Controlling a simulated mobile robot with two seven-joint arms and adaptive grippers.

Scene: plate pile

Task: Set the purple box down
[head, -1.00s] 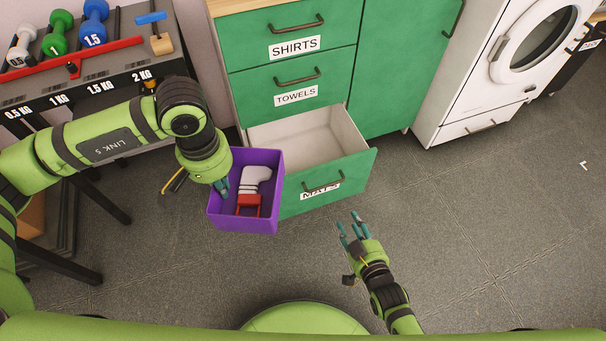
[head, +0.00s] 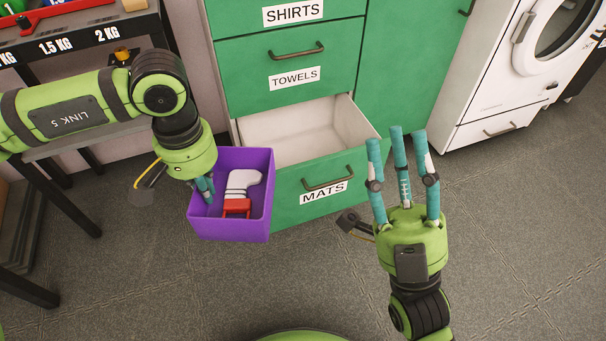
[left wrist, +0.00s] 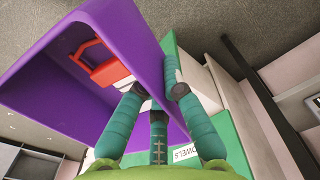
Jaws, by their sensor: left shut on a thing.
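The purple box (head: 228,228) is an open-topped bin in the head view, left of the open MATS drawer and in front of the cabinet. A white and red object (head: 240,190) lies inside it. My left gripper (head: 206,190) is shut on the box's left wall and holds it above the floor. In the left wrist view the fingers (left wrist: 155,100) straddle the wall of the purple box (left wrist: 60,60). My right gripper (head: 404,150) is at the right with its fingers spread and empty, apart from the box.
The MATS drawer (head: 320,185) of the green cabinet stands open and looks empty inside. A dumbbell rack (head: 75,45) is at upper left. A white washing machine (head: 500,80) is at upper right. The grey floor (head: 330,270) in front is clear.

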